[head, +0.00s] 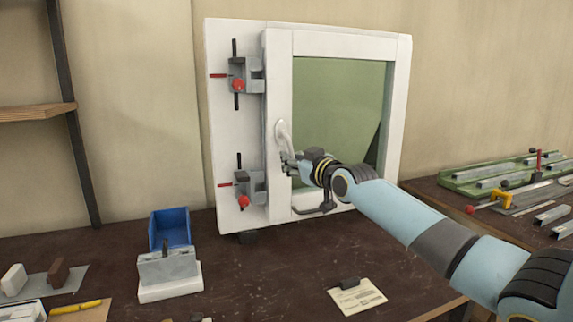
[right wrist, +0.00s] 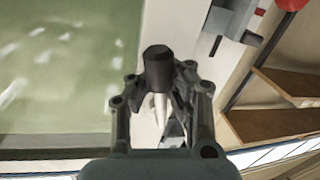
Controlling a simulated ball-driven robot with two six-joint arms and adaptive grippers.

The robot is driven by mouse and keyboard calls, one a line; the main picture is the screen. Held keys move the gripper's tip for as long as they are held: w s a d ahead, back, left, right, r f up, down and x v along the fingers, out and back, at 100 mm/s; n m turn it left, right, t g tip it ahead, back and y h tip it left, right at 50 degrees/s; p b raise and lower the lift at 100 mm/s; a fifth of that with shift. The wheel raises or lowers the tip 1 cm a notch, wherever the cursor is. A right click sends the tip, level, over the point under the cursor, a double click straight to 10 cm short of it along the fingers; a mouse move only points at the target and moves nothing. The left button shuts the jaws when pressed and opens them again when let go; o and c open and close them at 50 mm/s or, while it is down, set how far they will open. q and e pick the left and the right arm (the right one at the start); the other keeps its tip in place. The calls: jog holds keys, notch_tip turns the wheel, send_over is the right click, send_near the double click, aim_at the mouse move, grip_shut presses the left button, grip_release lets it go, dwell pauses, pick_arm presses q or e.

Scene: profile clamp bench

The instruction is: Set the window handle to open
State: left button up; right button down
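The window (head: 400,105) stands upright at the back of the bench, with a white frame and a greenish pane. Its pale handle (head: 282,130) is on the left stile, partly hidden by my right gripper (head: 289,163). In the right wrist view, a dark cylindrical end with a pale tapering part, seemingly the handle (right wrist: 157,64), lies between the two fingers of the right gripper (right wrist: 160,82). The fingers are close on either side of it, but I cannot tell whether they touch it. The handle's exact angle is unclear. My left gripper is not in view.
Two clamps with red knobs, an upper (head: 238,75) and a lower (head: 242,188), sit on the left panel. A blue bin (head: 170,228), a grey block on a white base (head: 170,291) and a paper card (head: 357,298) are on the bench. The bench middle is mostly clear.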

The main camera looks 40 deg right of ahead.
jog(key=shift+s+d+f+n, duration=0.25)
jog(key=shift+d+n, duration=0.2)
jog(key=shift+n, duration=0.45)
jog(key=shift+d+r+n+g+b, duration=0.3)
jog(key=shift+d+n+g, duration=0.1)
jog(key=shift+n, duration=0.4)
jog(key=r+n+p, duration=0.1)
jog(key=d+n+h, duration=0.1)
jog(key=n, duration=0.1)
jog(key=d+r+n+g+p, duration=0.1)
jog(key=n, duration=0.1)
jog(key=shift+s+r+p, duration=0.35)
jog(key=shift+s+d+r+n+h+p, duration=0.15)
jog(key=shift+r+n+h+p, duration=0.25)
jog(key=shift+r+n+p, duration=0.5)
jog(key=shift+s+d+r+n+h+p, duration=0.15)
jog(key=shift+r+n+h+p, duration=0.35)
jog(key=shift+n+p, duration=0.7)
jog(key=shift+w+r, duration=0.15)
